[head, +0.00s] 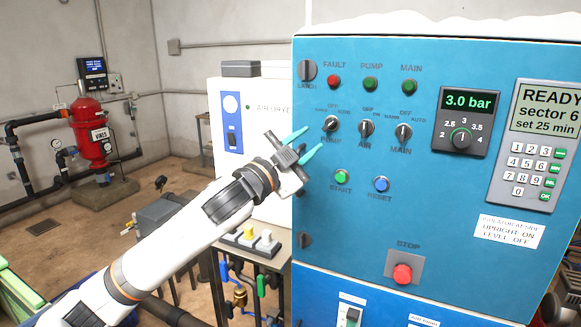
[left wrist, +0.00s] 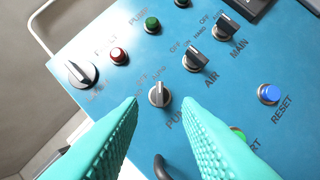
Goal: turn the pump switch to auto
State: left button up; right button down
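The pump switch (head: 332,125) is a small rotary knob labelled PUMP on the blue control panel (head: 440,220). It also shows in the left wrist view (left wrist: 159,94), just beyond and between my fingertips. Its exact setting is hard to read. My left gripper (head: 306,144) is open, its teal fingers spread and pointing at the panel beside the knob. The fingers appear apart from the knob in the left wrist view (left wrist: 160,106). My right gripper is not in view.
The air switch (head: 366,128) and main switch (head: 403,132) sit right of the pump switch. The green start button (head: 341,177) and blue reset button (head: 381,184) are below. A red stop button (head: 402,273) is lower down. A white cabinet (head: 262,110) stands left.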

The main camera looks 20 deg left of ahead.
pick_arm(q)
jog(key=b+v, duration=0.1)
jog(key=v, duration=0.4)
jog(key=shift+b, duration=0.35)
